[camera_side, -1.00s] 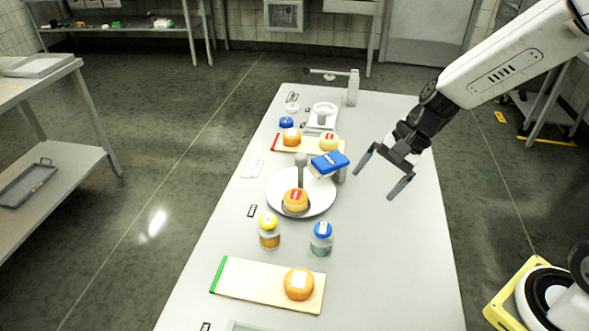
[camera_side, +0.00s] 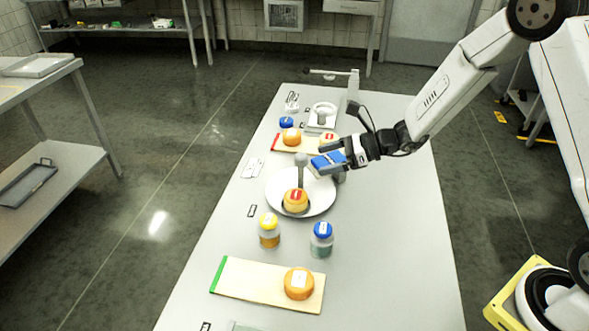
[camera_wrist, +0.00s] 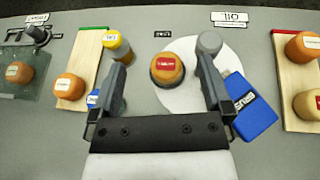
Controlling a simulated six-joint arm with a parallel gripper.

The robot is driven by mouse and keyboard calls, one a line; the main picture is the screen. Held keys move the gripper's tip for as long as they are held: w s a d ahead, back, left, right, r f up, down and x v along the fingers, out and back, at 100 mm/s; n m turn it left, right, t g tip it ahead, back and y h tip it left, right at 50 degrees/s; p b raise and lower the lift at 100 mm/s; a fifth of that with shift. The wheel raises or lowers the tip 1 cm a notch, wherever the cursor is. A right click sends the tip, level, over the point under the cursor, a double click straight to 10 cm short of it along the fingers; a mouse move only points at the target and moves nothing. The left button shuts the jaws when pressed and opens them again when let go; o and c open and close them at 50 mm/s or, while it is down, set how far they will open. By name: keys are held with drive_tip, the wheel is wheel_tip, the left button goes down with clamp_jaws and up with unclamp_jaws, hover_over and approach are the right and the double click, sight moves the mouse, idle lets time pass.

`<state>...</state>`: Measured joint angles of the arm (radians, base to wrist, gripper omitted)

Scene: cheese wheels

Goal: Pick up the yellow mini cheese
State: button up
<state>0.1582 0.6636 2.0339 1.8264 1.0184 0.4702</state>
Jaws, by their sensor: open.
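A yellow-orange mini cheese with a red label (camera_side: 295,201) sits on the round white plate (camera_side: 323,207). In the wrist view this cheese (camera_wrist: 167,69) appears between my fingertips. A paler yellow cheese with a red label (camera_side: 328,137) is on the red-edged board at the back, partly hidden by my gripper; it also shows at the right of the wrist view (camera_wrist: 309,104). My gripper (camera_side: 327,156) is open and empty, reaching in from the right above the plate's back side, beside the blue box (camera_side: 322,166).
Yellow-lidded (camera_side: 269,231) and blue-lidded (camera_side: 321,240) jars stand in front. An orange cheese (camera_side: 299,284) sits on the green-edged board (camera_side: 245,280); another (camera_side: 291,136) is on the back board. The table's right side is clear.

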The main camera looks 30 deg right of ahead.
approach(292, 195)
drive_tip(key=shift+w+a+f, duration=0.2)
drive_tip(key=shift+f, duration=0.4)
drive_tip(key=shift+w+a+f, duration=0.2)
drive_tip(key=shift+a+f, duration=0.05)
drive_tip(key=shift+f, duration=0.35)
drive_tip(key=shift+x, duration=3.9)
drive_tip(key=shift+r, duration=0.1)
drive_tip(key=c, duration=1.2)
drive_tip(key=shift+r, duration=0.15)
drive_tip(key=shift+r, duration=0.7)
drive_tip(key=s+d+r, duration=0.2)
drive_tip(key=s+r, duration=0.9)
drive_tip(key=s, duration=0.2)
drive_tip(key=shift+s+d+r, duration=0.2)
drive_tip(key=shift+s+d, duration=0.2)
